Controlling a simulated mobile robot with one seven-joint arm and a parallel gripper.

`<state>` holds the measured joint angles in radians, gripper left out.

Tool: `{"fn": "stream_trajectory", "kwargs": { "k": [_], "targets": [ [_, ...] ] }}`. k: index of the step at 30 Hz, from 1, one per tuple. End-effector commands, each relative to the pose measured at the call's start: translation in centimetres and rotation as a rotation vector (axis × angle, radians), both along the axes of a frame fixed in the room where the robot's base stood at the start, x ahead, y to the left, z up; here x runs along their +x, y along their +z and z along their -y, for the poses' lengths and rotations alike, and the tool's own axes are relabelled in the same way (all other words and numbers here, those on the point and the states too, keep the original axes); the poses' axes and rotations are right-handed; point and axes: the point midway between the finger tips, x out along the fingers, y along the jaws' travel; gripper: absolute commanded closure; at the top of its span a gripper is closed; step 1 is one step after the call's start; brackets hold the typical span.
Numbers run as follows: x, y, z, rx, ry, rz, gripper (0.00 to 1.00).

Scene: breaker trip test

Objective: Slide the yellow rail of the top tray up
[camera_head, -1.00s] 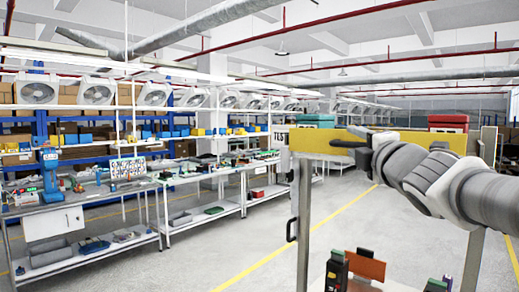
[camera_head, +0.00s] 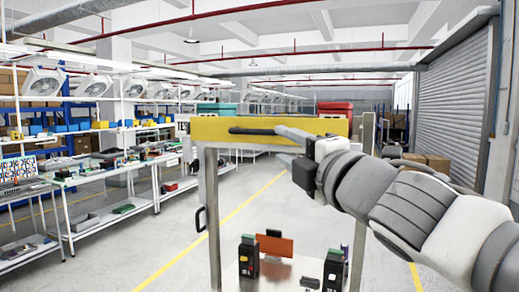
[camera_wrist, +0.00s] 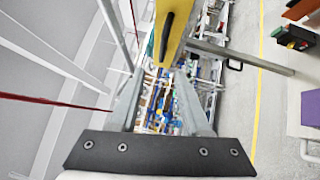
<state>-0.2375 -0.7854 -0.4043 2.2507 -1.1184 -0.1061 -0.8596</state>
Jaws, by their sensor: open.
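The yellow rail (camera_head: 215,128) lies level across the top of a metal frame in the head view, with a dark bar handle (camera_head: 250,131) on its face. In the wrist view the rail (camera_wrist: 178,22) and its handle (camera_wrist: 166,36) show at the top middle, beyond the fingertips. My gripper (camera_head: 281,145) is open and in front of the rail's right half in the head view. One finger overlaps the handle's right end there; I cannot tell if they touch. In the wrist view the gripper (camera_wrist: 160,76) has nothing clearly between its fingers.
Dark breaker-like blocks (camera_head: 248,257) and an orange plate (camera_head: 273,245) stand on a light surface low inside the frame. A black pull handle (camera_head: 200,219) juts from the left post. Workbenches (camera_head: 100,178) line the left, with open floor between. A roller shutter (camera_head: 455,110) is at right.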

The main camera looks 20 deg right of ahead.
Motion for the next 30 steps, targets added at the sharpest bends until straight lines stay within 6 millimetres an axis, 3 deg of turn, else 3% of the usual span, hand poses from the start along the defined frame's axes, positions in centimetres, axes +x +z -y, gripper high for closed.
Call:
{"fn": "stream_trajectory", "kwargs": {
  "k": [10, 30],
  "targets": [
    [-2.7, -0.2, 0.0, 0.0, 0.001, 0.002, 0.53],
    [-2.9, -0.4, 0.0, 0.0, 0.0, 0.0, 0.53]
  ]
}}
